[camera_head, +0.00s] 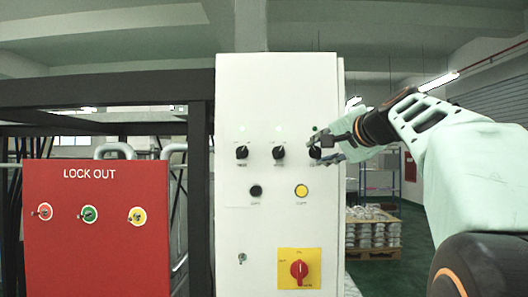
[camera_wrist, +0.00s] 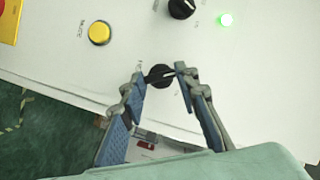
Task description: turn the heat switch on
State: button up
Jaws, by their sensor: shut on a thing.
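Three black rotary knobs sit in a row on the white cabinet front: a left knob (camera_head: 241,152), a middle knob (camera_head: 278,152) and a right knob (camera_head: 314,153). The small labels are too blurred to read, so I cannot tell by text which is the heat switch. My gripper (camera_head: 321,151) reaches in from the right and is at the right knob, partly hiding it. In the wrist view my gripper's fingertips (camera_wrist: 160,73) are shut on the right knob (camera_wrist: 158,79), one on each side. Another black knob (camera_wrist: 181,8) shows at the top edge there.
Below the knobs are a black button (camera_head: 255,191), a yellow button (camera_head: 301,191) and a red switch on a yellow plate (camera_head: 299,269). A green light (camera_wrist: 226,20) is lit. A red lock-out box (camera_head: 96,225) stands left. A loaded pallet (camera_head: 372,240) lies behind.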

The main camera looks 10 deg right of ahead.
jog(key=shift+c, duration=0.9)
jog(key=shift+f+m+b, duration=0.15)
jog(key=shift+m+b, duration=0.15)
jog(key=shift+b, duration=0.1)
jog(key=shift+f+b, duration=0.1)
jog(key=shift+b, duration=0.2)
jog(key=m+b, duration=0.2)
jog(key=m+t+y+b, duration=0.1)
jog(key=b, duration=0.1)
jog(key=shift+f+m+t, duration=0.3)
jog(key=shift+m, duration=0.1)
jog(key=m+t+b, duration=0.1)
jog(key=m+b, duration=0.2)
jog(key=m, duration=0.1)
jog(key=shift+t+b, duration=0.4)
jog(key=shift+m+t+h+b, duration=0.45)
jog(key=shift+m+b, duration=0.45)
jog(key=shift+m, duration=0.4)
jog(key=shift+r, duration=0.1)
